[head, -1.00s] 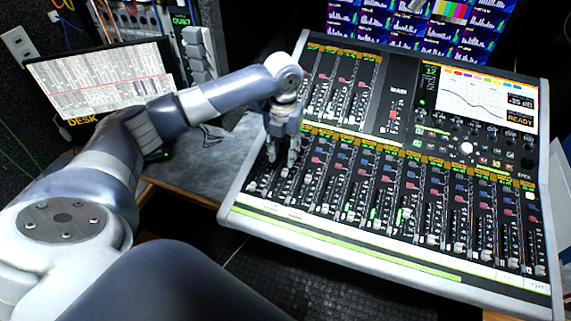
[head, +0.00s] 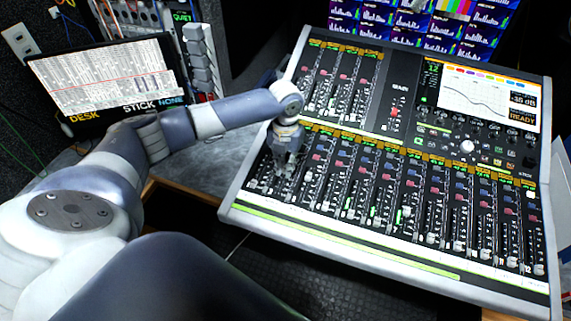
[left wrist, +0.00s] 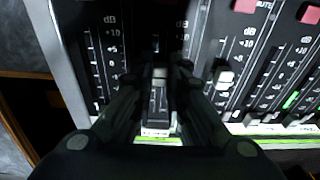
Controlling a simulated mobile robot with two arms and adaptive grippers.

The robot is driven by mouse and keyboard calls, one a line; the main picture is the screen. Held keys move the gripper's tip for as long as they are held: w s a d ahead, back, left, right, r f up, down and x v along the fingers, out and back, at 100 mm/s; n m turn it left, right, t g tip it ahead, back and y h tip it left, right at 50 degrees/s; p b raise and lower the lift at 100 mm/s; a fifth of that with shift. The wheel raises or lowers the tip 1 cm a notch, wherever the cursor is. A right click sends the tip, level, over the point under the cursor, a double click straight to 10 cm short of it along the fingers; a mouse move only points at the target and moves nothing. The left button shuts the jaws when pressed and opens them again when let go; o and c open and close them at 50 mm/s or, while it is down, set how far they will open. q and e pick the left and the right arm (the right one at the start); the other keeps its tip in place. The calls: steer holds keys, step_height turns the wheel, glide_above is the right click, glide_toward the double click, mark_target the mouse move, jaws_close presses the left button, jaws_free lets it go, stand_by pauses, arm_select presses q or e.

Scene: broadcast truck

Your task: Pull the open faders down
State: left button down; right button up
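The mixing console (head: 345,258) fills the right half of the head view, with a long lower bank of faders and a short upper bank. Several lower strips show green lights, such as one at a fader (head: 399,217) right of the middle. My left gripper (head: 284,172) points down over the left end of the lower bank. In the left wrist view its fingers (left wrist: 158,76) straddle a grey fader cap (left wrist: 160,75), apart, with a narrow gap showing. A white fader cap (left wrist: 225,79) sits on the strip to the right. My right gripper is not in view.
A desk screen (head: 105,80) reading "DESK STICK NONE" stands at the left. The console's own display (head: 487,98) is at its upper right. Meter monitors (head: 400,28) hang behind. The console's raised front edge borders a dark floor.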

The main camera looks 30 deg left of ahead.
mark_target(281, 184)
arm_select(q)
steer(key=shift+s+d+p, duration=0.2)
steer(key=shift+s+p, duration=0.5)
steer(key=shift+s, duration=0.1)
steer(key=shift+s+d+p, duration=0.15)
steer(key=shift+s+p, duration=0.5)
steer(key=shift+s, duration=0.15)
steer(key=shift+s+d+f, duration=0.1)
steer(key=shift+s+f, duration=0.05)
steer(key=shift+s, duration=0.1)
steer(key=shift+f, duration=0.1)
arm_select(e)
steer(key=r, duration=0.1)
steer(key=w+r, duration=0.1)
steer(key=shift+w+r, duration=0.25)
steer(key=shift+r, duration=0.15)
arm_select(q)
steer(key=c, duration=1.6)
jaws_free()
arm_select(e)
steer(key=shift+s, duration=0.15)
arm_select(q)
step_height(281, 184, up, 12)
